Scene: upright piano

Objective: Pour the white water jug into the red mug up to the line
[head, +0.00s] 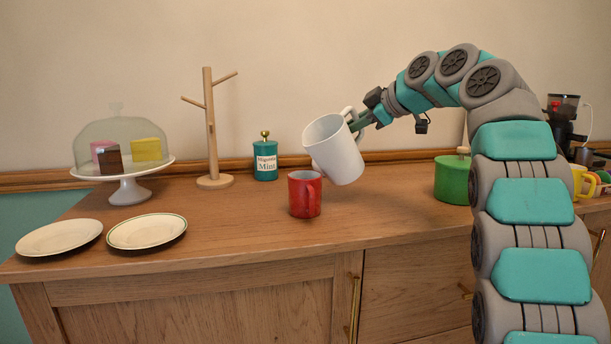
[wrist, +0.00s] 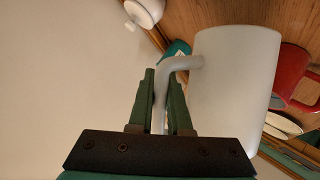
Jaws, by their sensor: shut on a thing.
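The white water jug (head: 338,150) is held up off the counter, tilted with its mouth to the left, above and slightly right of the red mug (head: 304,198). The red mug stands upright on the wooden counter. My gripper (head: 362,119) is shut on the jug's handle, at the jug's upper right. In the wrist view the fingers (wrist: 162,95) straddle the handle of the jug (wrist: 235,85), and the red mug (wrist: 292,75) shows beyond it. No stream of water is visible. The inside of the mug and its line are hidden, and the jug's water level cannot be seen.
A teal canister (head: 265,160) stands behind the mug. A green pot (head: 452,180) is to the right. A wooden mug tree (head: 211,130), a domed cake stand (head: 128,190) and two plates (head: 147,231) (head: 59,238) are to the left. Counter in front of the mug is clear.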

